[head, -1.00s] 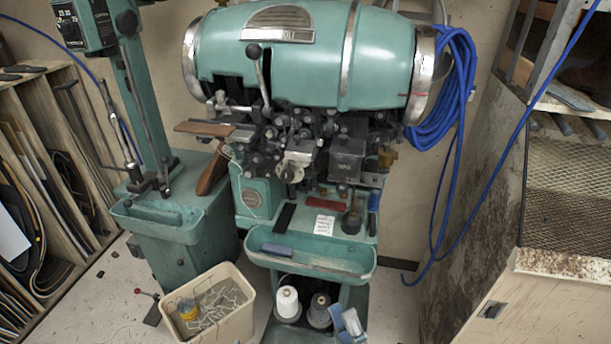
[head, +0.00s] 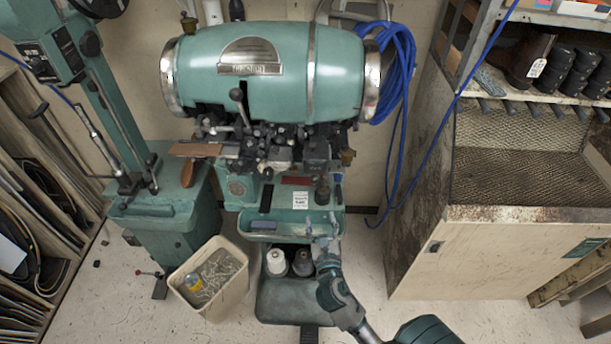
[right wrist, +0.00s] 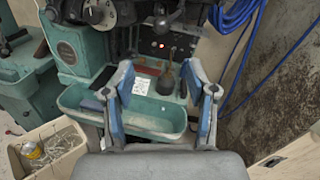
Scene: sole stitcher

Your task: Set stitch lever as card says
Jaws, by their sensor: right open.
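The green stitching machine (head: 262,75) stands against the wall. A lever with a black ball knob (head: 236,95) rises in front of its drum, tilted slightly left; I cannot tell its setting. The white card (head: 300,200) lies on the shelf below the mechanism, its print too small to read. It also shows in the right wrist view (right wrist: 141,84). My right gripper (head: 323,226) is open and empty at the right end of the green tray, well below the lever. Its blue-padded fingers (right wrist: 164,90) are spread in the right wrist view. My left gripper is not in view.
The green tray (head: 258,238) juts out below the card. Thread cones (head: 276,263) stand beneath it. A bin of scraps (head: 208,278) sits on the floor at left. Blue cable (head: 398,70) hangs at the machine's right. A wooden cabinet (head: 480,260) stands farther right.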

